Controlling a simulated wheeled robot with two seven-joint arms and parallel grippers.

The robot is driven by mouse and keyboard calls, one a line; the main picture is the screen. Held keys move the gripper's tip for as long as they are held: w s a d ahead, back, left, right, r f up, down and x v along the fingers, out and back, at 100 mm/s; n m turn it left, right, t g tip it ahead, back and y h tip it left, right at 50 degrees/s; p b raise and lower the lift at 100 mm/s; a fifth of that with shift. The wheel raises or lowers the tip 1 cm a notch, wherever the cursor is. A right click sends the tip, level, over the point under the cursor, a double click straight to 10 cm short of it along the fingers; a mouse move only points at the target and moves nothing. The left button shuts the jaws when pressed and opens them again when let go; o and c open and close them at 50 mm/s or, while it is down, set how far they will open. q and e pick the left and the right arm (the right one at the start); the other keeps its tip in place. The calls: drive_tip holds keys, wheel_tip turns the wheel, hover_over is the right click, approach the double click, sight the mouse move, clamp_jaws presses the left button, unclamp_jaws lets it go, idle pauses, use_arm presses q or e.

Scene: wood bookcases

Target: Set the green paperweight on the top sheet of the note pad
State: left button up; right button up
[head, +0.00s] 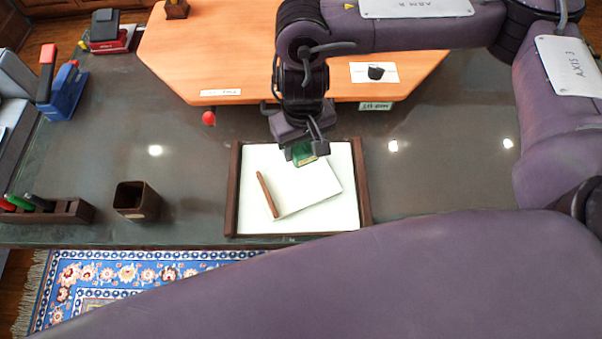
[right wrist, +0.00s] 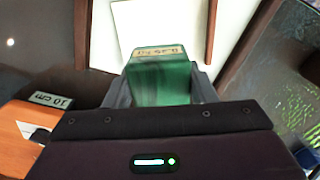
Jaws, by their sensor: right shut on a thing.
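The green paperweight (head: 305,158) is a block with a tan label. My right gripper (head: 303,148) is shut on it, over the far part of the note pad. In the right wrist view the paperweight (right wrist: 160,82) sits between the fingers and covers the near end of a white sheet (right wrist: 145,25). The note pad (head: 312,188) lies turned on a white surface in a dark-framed tray (head: 232,190). I cannot tell whether the paperweight touches the sheet. My left gripper is not in view.
A brown stick (head: 267,195) lies along the pad's left edge. A dark cup (head: 136,200) and a pen rack (head: 50,211) stand to the left. An orange board (head: 230,50) with cards lies behind the tray. The grey desktop (head: 430,185) right of the tray is clear.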

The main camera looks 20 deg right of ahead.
drive_tip(key=b, duration=0.2)
hover_over(302, 181)
wheel_tip(302, 181, down, 8)
drive_tip(key=shift+a+f, duration=0.1)
drive_tip(key=shift+f, duration=0.55)
wheel_tip(302, 181, down, 4)
drive_tip(key=shift+r+b, duration=0.2)
drive_tip(key=shift+b, duration=0.55)
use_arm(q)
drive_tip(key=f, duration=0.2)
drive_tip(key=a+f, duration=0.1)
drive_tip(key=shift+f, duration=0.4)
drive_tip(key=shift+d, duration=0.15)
use_arm(e)
drive_tip(key=o, duration=1)
drive_tip(key=shift+f, duration=0.1)
drive_tip(key=o, duration=0.3)
